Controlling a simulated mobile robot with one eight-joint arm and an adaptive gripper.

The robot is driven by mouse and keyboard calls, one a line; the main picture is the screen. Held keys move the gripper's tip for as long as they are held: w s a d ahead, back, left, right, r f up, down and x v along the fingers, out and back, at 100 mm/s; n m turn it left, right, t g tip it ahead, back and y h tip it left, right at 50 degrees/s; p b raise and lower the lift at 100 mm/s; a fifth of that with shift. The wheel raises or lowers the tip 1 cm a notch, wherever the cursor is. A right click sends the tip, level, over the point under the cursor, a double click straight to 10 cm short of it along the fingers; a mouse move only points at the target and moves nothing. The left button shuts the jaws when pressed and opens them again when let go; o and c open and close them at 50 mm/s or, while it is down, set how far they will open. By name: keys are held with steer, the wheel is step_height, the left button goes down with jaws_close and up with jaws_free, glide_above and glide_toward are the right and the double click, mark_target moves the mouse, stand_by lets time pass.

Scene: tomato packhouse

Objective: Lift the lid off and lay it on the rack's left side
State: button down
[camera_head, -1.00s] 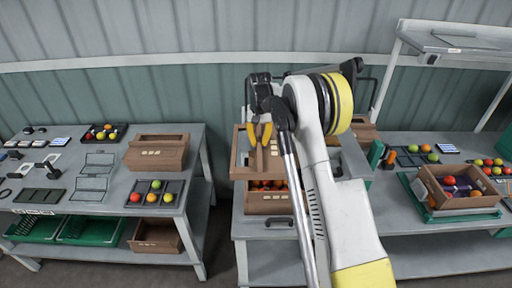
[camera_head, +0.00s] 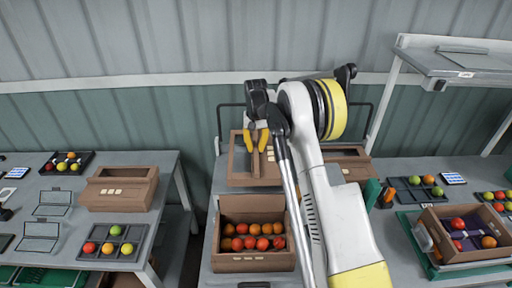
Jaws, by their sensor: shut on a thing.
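My gripper (camera_head: 257,142) has yellow fingers and is shut on the brown lid (camera_head: 240,172). The lid is upper centre in the head view, beyond the open crate (camera_head: 252,265), and no longer covers it. I cannot tell whether the lid touches the surface beneath it. The brown crate stands on the middle grey bench and holds several red and orange tomatoes. A dark tube frame (camera_head: 219,122) rises at the back of this bench, which may be the rack.
Another brown box (camera_head: 350,165) stands right of the lid, partly behind my arm. A closed brown box (camera_head: 120,188) and a dark tomato tray (camera_head: 112,243) are on the left bench. A crate (camera_head: 462,250) with mixed items is on the right bench.

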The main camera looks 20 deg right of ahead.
step_height(320, 180, down, 3)
steer(key=shift+f+b, duration=0.1)
steer(key=shift+b, duration=0.5)
steer(key=shift+s+f+b, duration=0.1)
steer(key=shift+f+b, duration=0.95)
steer(key=shift+f, duration=0.55)
steer(key=c, duration=1.3)
jaws_free()
steer(key=c, duration=0.3)
steer(key=shift+r, duration=0.1)
